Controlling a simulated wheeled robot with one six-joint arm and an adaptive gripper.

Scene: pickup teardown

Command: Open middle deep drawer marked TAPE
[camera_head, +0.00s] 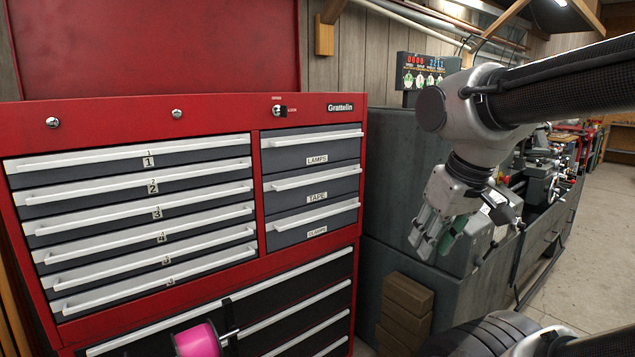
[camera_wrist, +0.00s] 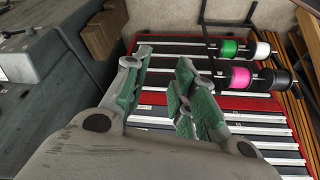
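The TAPE drawer (camera_head: 312,191) is the middle of three deep grey drawers at the upper right of the red tool chest. It is shut, with a pale bar handle across its top and a TAPE label below the handle. My gripper (camera_head: 427,240) hangs in the air to the right of the chest, apart from the drawer, with its fingers pointing down. In the wrist view my gripper (camera_wrist: 164,60) shows two green-padded fingers spread apart with nothing between them. Drawer fronts show behind the fingers there, but I cannot tell which is TAPE.
The LAMPS drawer (camera_head: 312,152) is above and another drawer (camera_head: 314,222) below, both shut. A pink spool (camera_head: 197,341) sticks out from the lower chest. A grey machine (camera_head: 390,175), brown blocks (camera_head: 405,300) and a tyre (camera_head: 485,335) stand at right.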

